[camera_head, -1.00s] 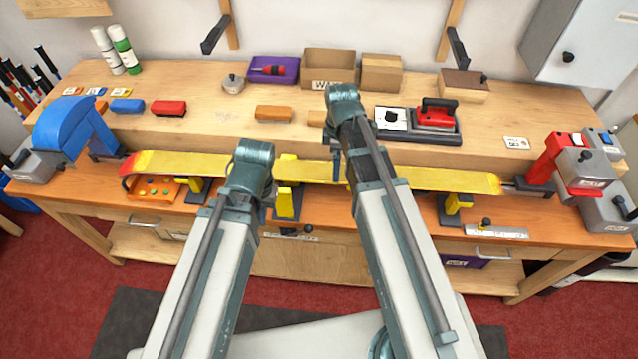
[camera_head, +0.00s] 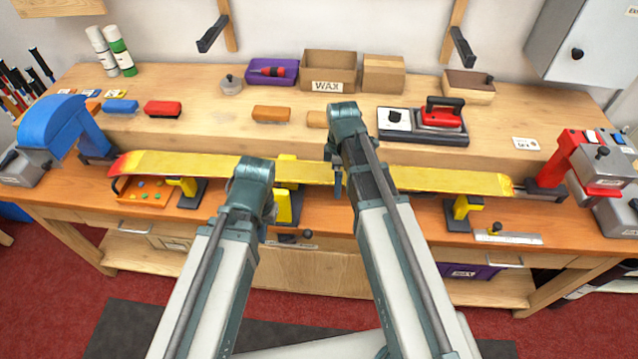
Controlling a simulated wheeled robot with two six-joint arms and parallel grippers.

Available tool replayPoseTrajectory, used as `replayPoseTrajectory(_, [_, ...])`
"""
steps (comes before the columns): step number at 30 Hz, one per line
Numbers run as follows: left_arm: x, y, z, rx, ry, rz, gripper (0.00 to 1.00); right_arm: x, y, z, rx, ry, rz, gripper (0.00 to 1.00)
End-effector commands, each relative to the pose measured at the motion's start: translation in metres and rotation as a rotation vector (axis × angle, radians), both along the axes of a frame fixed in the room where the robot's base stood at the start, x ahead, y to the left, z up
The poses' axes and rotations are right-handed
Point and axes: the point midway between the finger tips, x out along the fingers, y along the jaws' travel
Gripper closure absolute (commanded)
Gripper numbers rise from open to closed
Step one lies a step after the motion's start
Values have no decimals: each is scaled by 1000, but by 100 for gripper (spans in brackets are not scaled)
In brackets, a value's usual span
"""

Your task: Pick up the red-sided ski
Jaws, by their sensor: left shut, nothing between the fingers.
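A long yellow ski (camera_head: 435,179) lies across the bench on yellow-topped supports, base side up. Its red tip (camera_head: 122,165) is at the left, and its tail reaches the red clamp at the right. My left gripper (camera_head: 268,207) is shut and empty, in front of the middle of the ski, and its wrist hides part of it. My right gripper (camera_head: 338,182) is by the ski, right of its middle. Its fingers are mostly hidden by its own arm, so their opening and any contact cannot be told.
A blue clamp (camera_head: 52,125) stands at the left and a red clamp (camera_head: 572,157) at the right. An orange tray (camera_head: 140,197) sits under the ski's tip.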

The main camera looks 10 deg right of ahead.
Motion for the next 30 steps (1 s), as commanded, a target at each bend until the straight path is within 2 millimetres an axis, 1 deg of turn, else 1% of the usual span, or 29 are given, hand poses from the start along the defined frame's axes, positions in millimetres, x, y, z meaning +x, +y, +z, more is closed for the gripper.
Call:
replayPoseTrajectory(5, [0,0,1,0,0,0,100,0,0,1,0,0,0,0])
replayPoseTrajectory(6, [0,0,1,0,0,0,100,0,0,1,0,0,0,4])
replayPoseTrajectory(11, [0,0,1,0,0,0,100,0,0,1,0,0,0,32])
replayPoseTrajectory(12, [0,0,1,0,0,0,100,0,0,1,0,0,0,40])
replayPoseTrajectory(17, [0,0,1,0,0,0,100,0,0,1,0,0,0,68])
replayPoseTrajectory(18, [0,0,1,0,0,0,100,0,0,1,0,0,0,76])
replayPoseTrajectory(19, [0,0,1,0,0,0,100,0,0,1,1,0,0,78])
replayPoseTrajectory(26, [0,0,2,0,0,0,100,0,1,2,1,0,0,78])
replayPoseTrajectory(30, [0,0,9,0,0,0,100,0,3,9,1,0,-1,78])
